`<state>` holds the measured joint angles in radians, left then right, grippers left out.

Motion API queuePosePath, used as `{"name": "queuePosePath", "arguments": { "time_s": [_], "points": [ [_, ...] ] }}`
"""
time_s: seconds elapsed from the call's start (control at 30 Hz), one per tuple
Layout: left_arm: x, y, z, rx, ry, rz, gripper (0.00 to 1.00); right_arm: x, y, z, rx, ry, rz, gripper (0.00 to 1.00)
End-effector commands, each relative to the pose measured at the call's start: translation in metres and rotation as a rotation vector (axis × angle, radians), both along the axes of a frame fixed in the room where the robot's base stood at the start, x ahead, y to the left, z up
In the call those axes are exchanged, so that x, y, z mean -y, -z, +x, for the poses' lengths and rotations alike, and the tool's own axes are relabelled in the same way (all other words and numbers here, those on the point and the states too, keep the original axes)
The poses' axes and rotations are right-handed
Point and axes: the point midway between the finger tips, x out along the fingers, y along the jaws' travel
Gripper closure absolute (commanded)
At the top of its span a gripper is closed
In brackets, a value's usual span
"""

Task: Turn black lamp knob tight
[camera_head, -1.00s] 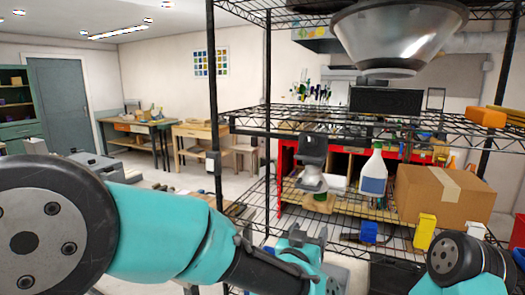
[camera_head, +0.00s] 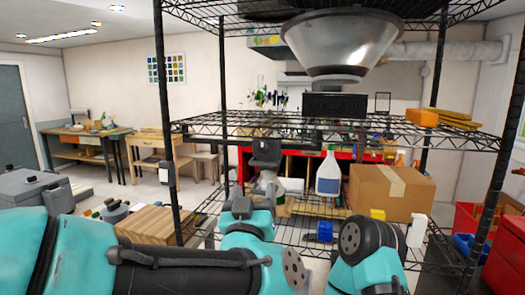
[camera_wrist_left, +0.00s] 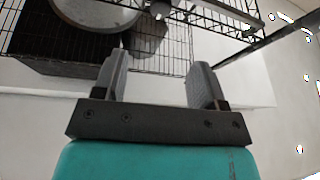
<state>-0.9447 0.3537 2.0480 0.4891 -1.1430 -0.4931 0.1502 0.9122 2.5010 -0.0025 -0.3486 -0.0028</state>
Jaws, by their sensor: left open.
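A lamp with a wide silvery shade (camera_head: 335,50) hangs beneath the top wire shelf in the head view. I cannot make out its black knob for certain. In the left wrist view, a grey round part (camera_wrist_left: 98,12) lies beyond the fingers, with a small dark rounded part (camera_wrist_left: 147,38) beside it that may belong to the lamp. My left gripper (camera_wrist_left: 158,75) is open, with nothing between its fingers, and apart from these parts. In the head view my left arm crosses low from the left. My right gripper does not show.
A wire rack (camera_head: 290,130) with dark posts fills the middle. It bears a black box (camera_head: 335,105), a spray bottle (camera_head: 328,178), a cardboard box (camera_head: 392,193) and an orange block (camera_head: 422,118).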

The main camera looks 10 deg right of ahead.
Motion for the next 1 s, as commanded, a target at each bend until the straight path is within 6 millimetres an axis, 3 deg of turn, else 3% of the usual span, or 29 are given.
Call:
{"name": "queuePosePath", "arguments": {
  "time_s": [0.6, 1.0],
  "points": [
    [0.035, -0.038, 0.089, 0.0, -0.002, -0.001, 0.35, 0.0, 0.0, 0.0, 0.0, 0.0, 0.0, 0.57],
    [0.052, -0.057, 0.13, 0.0, -0.001, 0.0, 0.35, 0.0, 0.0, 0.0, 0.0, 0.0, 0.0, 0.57]
  ]
}}
